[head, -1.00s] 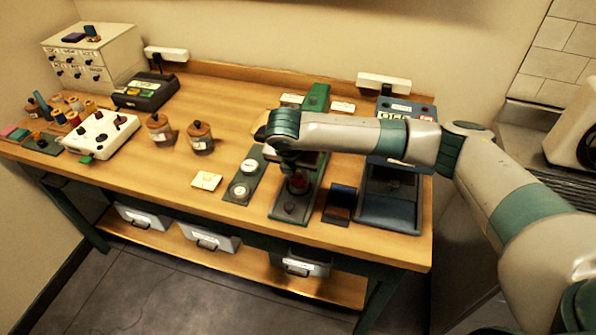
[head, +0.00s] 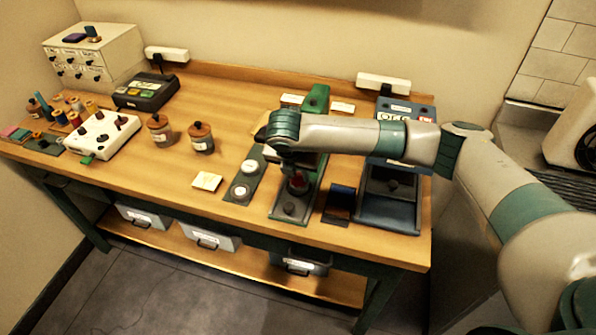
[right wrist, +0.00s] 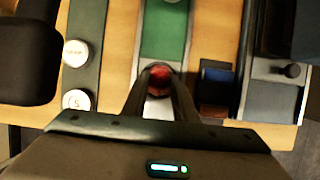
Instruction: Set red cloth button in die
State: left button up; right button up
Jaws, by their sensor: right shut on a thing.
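The red cloth button (right wrist: 160,74) is between the fingertips of my right gripper (right wrist: 161,72), which is shut on it. In the head view the red button (head: 298,182) shows under my right wrist, above the base of the green press (head: 316,100). The press also shows in the right wrist view as a green and grey strip (right wrist: 165,30) under the button. The die itself is hidden by the button and gripper, so I cannot tell whether the button touches it. My left gripper is out of view.
Left of the press is a dark strip (head: 231,197) with two round white-topped pieces. Right of it are a small dark blue and brown block (head: 339,205) and a larger dark machine (head: 390,208). A pale card (head: 207,181) and two brown jars (head: 201,138) stand further left.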

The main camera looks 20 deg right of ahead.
jog(key=shift+f, duration=0.5)
dwell(0.7)
jog(key=o, duration=0.8)
jog(key=shift+c, duration=0.2)
jog(key=shift+r, duration=0.15)
jog(key=p+v, duration=0.9)
jog(key=v, duration=0.2)
jog(key=shift+p, duration=0.3)
dwell(0.6)
